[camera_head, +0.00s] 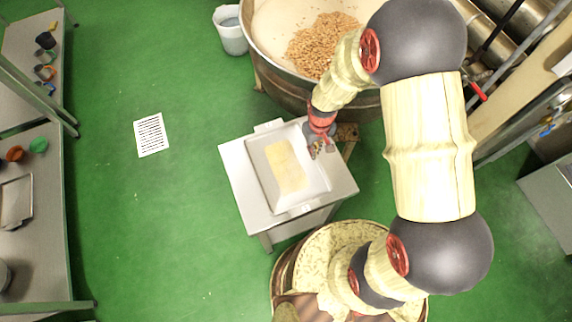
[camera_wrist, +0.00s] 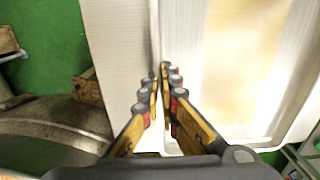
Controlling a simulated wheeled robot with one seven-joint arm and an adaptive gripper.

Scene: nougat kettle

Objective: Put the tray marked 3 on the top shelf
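A pale tray (camera_head: 262,185) with a yellowish slab in it lies on a small white table (camera_head: 236,180) in the middle of the head view. A small mark shows on its near rim, too small to read. My gripper (camera_head: 318,148) is at the tray's right edge. In the wrist view, the fingers of my gripper (camera_wrist: 161,72) are close together with the tray's rim (camera_wrist: 155,30) running between them, and they appear shut on it. The tray (camera_wrist: 190,60) fills the right of that view, blurred. I cannot tell which surface is the top shelf.
A large kettle (camera_head: 262,60) with nuts stands behind the table, and a round vessel (camera_head: 335,245) stands close in front. A white bucket (camera_head: 231,38) is at the top. Metal benches (camera_head: 45,180) line the left. Green floor between is clear except for a printed sheet (camera_head: 151,135).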

